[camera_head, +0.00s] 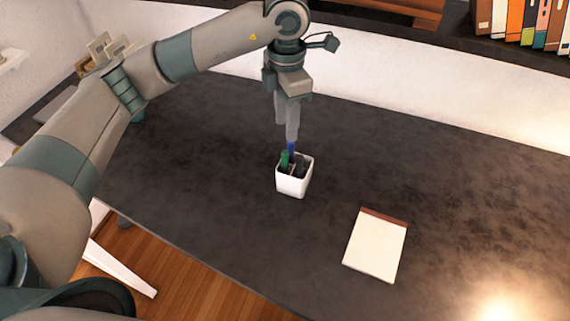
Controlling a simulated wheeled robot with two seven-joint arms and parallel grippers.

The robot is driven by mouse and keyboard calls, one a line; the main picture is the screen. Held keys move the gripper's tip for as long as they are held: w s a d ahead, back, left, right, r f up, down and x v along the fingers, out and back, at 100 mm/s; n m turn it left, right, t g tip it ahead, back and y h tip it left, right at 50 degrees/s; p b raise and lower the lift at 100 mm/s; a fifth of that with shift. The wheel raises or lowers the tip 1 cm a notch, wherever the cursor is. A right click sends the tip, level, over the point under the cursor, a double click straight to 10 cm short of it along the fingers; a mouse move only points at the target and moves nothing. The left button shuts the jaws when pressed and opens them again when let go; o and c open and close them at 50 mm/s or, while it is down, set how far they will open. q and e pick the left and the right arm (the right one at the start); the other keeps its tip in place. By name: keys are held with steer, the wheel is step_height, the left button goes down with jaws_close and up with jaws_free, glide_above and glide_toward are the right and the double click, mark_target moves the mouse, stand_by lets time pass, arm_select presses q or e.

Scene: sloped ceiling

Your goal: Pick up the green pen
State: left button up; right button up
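The green pen (285,159) stands in a white square holder (293,186) on the dark table. Its upper end shows above the left part of the rim, and its lower part is hidden inside. A blue pen (291,149) stands just behind it, and a dark item is at the holder's right side. My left gripper (287,132) points down over the holder. Its fingertips are close above the pens, nearest the blue one. The fingers overlap in this view, so I cannot tell their opening or whether they touch a pen. My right gripper is not in view.
A notepad (376,246) with a brown top strip lies to the right of the holder. A shelf with several books (527,24) is at the back right. The dark table (200,170) is mostly clear around the holder; its front edge drops to a wooden floor.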

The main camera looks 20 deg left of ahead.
arm_select(q)
steer(key=p, duration=0.2)
glide_above(285, 151)
steer(key=f, duration=0.5)
steer(key=shift+s+d+f, duration=0.25)
steer(key=shift+s, duration=0.1)
steer(key=shift+f, duration=0.6)
steer(key=shift+w+a+f+p, duration=0.15)
steer(key=shift+a+f+p, duration=0.05)
steer(key=shift+f+p, duration=1.5)
steer(key=shift+f, duration=0.3)
steer(key=shift+w+f, duration=0.1)
steer(key=shift+f, duration=0.5)
jaws_close()
